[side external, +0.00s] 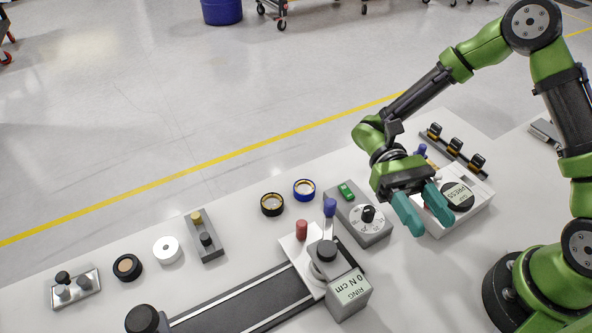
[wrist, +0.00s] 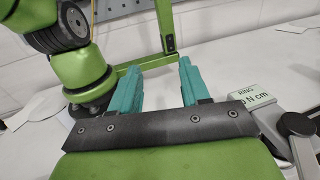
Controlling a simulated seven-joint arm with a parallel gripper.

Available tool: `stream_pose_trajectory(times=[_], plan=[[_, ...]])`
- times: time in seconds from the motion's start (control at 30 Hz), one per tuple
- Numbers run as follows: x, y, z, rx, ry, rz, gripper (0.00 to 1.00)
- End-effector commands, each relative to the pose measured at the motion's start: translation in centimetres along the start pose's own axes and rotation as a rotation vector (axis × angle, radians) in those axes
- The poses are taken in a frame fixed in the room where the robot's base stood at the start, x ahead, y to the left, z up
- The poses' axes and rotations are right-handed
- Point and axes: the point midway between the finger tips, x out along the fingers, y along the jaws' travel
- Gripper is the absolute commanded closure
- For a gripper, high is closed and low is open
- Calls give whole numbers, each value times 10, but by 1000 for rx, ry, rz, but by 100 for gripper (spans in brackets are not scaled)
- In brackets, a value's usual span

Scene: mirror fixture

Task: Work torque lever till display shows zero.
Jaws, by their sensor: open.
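The display (side external: 348,288) on the grey block at the ring station reads "RING 0 N cm"; it also shows at the right of the wrist view (wrist: 256,97). A lever with a blue knob (side external: 330,207) stands upright beside the station's black knob (side external: 326,251); it looks like the torque lever. My gripper (side external: 424,214) is open with teal fingers and nothing between them. It is to the right of the lever, apart from it, in front of the press unit. In the wrist view the fingers (wrist: 160,85) are empty. A second blue knob (side external: 421,150) is partly hidden behind my wrist.
A grey dial box (side external: 372,232) with a green switch stands between lever and gripper. The press unit (side external: 474,203) is partly covered by my gripper. A dark rail (side external: 245,308) runs left from the station. Black and blue rings (side external: 272,204) lie behind it.

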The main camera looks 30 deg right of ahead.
Motion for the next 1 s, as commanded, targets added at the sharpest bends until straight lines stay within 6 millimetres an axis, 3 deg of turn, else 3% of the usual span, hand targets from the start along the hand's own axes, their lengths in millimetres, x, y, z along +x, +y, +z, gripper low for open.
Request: stream_pose_trajectory(times=[0.37, 0.47, 0.57, 0.67, 0.8, 1.0], plan=[[5, 6, 1, 0, 0, 0, 54], [3, 7, -1, 2, -6, -11, 68], [-24, 11, -14, 55, -21, -134, 83], [-59, 12, -25, 262, -60, -285, 98], [-110, 19, -40, 643, -183, -481, 100], [-161, 32, -51, 1106, -409, -625, 100]])
